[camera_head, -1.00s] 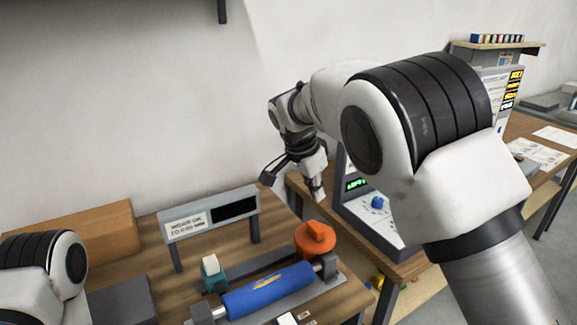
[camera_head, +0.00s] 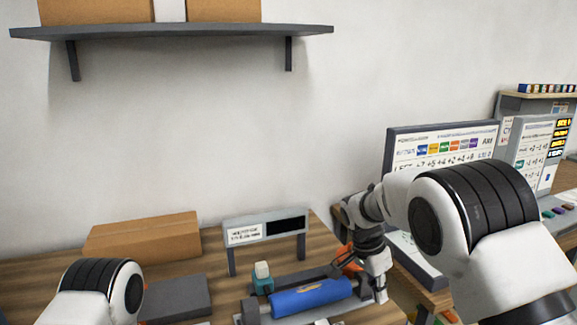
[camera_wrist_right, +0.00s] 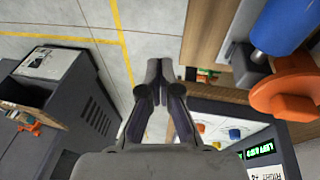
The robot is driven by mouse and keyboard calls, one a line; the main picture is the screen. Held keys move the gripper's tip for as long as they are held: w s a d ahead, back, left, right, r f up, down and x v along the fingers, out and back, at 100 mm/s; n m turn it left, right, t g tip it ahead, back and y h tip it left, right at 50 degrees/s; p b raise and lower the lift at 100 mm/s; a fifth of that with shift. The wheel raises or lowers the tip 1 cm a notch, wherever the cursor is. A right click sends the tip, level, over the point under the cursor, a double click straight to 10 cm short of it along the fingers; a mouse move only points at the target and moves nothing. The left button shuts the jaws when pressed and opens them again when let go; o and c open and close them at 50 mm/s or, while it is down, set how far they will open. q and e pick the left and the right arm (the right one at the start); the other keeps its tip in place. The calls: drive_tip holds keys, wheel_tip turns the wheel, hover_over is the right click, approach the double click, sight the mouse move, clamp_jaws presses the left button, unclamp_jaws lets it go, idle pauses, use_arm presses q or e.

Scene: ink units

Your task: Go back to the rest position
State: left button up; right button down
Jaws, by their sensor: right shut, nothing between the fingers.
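My right gripper (camera_head: 378,292) hangs pointing down by the right end of the blue roller (camera_head: 310,297) in the head view. It partly covers the orange knob (camera_head: 345,262) there. In the right wrist view, the right gripper (camera_wrist_right: 166,68) has its fingertips together with nothing between them, over the floor beside the table edge. The orange knob (camera_wrist_right: 280,97) and blue roller (camera_wrist_right: 282,25) are to its right, apart from it. My left arm shows at lower left in the head view; its gripper is out of view.
A small teal bottle (camera_head: 263,279) with a pale cap stands behind the roller. A display stand (camera_head: 265,228) and a cardboard box (camera_head: 145,238) are behind. A wall shelf (camera_head: 175,32) is above. A panel (camera_head: 440,145) stands right. A dark cabinet (camera_wrist_right: 65,95) stands on the floor.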

drive_tip(key=s+d+f+n+g+y, duration=0.1)
drive_tip(key=s+d+f+g, duration=0.1)
drive_tip(key=s+f, duration=1.05)
drive_tip(key=s+d+f+n+g+y, duration=0.1)
drive_tip(key=s+d+f+g, duration=0.2)
drive_tip(key=s+f, duration=0.95)
drive_tip(key=s+f+n+t+y, duration=0.1)
drive_tip(key=s+f+n, duration=0.15)
drive_tip(key=s, duration=0.55)
drive_tip(key=s+f+n+t, duration=0.1)
drive_tip(key=s+f+n, duration=0.15)
drive_tip(key=s, duration=0.65)
drive_tip(key=w+n+t, duration=0.1)
drive_tip(key=n, duration=0.1)
drive_tip(key=w+r+n+t, duration=0.1)
drive_tip(key=w+n, duration=0.1)
drive_tip(key=w+n+t, duration=0.1)
drive_tip(key=t, duration=0.1)
drive_tip(key=shift+w+d+r+n, duration=0.15)
drive_tip(key=shift+w+r+n, duration=0.1)
drive_tip(key=shift+w+n, duration=0.15)
